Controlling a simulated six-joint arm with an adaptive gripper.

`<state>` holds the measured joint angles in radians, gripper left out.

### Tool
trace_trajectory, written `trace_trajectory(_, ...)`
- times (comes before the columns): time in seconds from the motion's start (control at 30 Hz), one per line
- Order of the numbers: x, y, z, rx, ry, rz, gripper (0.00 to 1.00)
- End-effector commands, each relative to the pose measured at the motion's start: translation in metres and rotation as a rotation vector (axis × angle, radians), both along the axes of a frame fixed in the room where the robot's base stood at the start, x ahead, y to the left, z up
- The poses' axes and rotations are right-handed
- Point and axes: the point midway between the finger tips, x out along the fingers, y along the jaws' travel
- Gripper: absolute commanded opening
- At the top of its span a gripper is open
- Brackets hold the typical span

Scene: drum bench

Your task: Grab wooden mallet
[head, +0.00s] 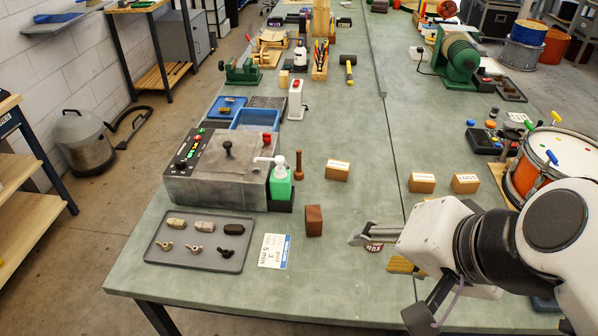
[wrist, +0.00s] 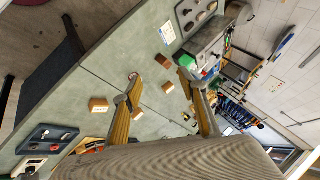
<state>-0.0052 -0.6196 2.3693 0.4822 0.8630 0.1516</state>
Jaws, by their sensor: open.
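A turned wooden piece (head: 298,166), slim with a wider base, stands upright beside the grey machine; it may be the wooden mallet, but I cannot tell. A mallet with a dark head and yellow handle (head: 349,74) lies farther back on the bench. A red-brown wooden block (head: 314,221) stands in front of the green bottle; it also shows in the wrist view (wrist: 163,61). My gripper (head: 367,236) is to the right of this block, apart from it. In the wrist view my gripper (wrist: 158,84) has its fingers spread, with nothing held between them.
The grey machine (head: 218,182), green bottle (head: 280,182) and parts tray (head: 180,255) stand on the left. Light-brown labelled blocks (head: 337,170) (head: 422,182) (head: 465,183) sit mid-bench. The drum (head: 540,175) is at right. The centre strip behind my gripper is mostly clear.

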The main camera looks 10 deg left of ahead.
Motion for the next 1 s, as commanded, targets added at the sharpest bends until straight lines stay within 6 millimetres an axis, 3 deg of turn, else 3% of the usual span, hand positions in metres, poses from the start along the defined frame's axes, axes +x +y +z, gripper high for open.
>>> trace_trajectory(0.5, 0.094, 0.075, 0.064, 0.540, 0.123, -0.196, 0.42)
trace_trajectory(0.7, 0.137, 0.093, 0.081, 0.726, 0.188, -0.276, 0.42)
trace_trajectory(1.0, 0.202, 0.110, 0.089, 0.961, 0.291, -0.396, 0.42)
